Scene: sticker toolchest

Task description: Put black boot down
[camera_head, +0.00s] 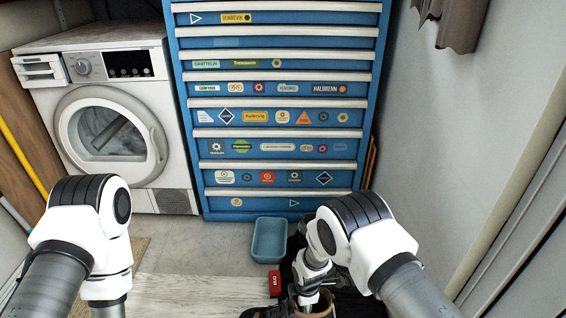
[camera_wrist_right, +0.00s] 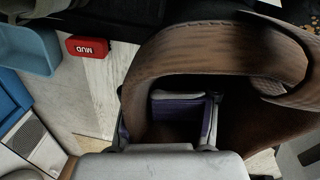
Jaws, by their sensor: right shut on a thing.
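A dark brown leather boot (camera_wrist_right: 205,45) fills much of the right wrist view, its curved top opening facing me. Its shaft and laced part also show at the bottom of the head view (camera_head: 262,312). My right gripper (camera_wrist_right: 182,118) is shut on the boot at its opening; the exact contact is partly hidden. In the head view the right gripper (camera_head: 309,293) points down at the boot. Whether the boot's sole touches anything is hidden. My left gripper is out of frame; only its arm shows at lower left.
A teal bin (camera_head: 269,241) stands on the floor before the blue drawer chest (camera_head: 273,132). A red block marked MUD (camera_head: 275,283) lies close to the boot. Black items sit beside my right arm. A white washing machine (camera_head: 165,166) stands at left. Pale floor (camera_head: 200,285) left of the boot is clear.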

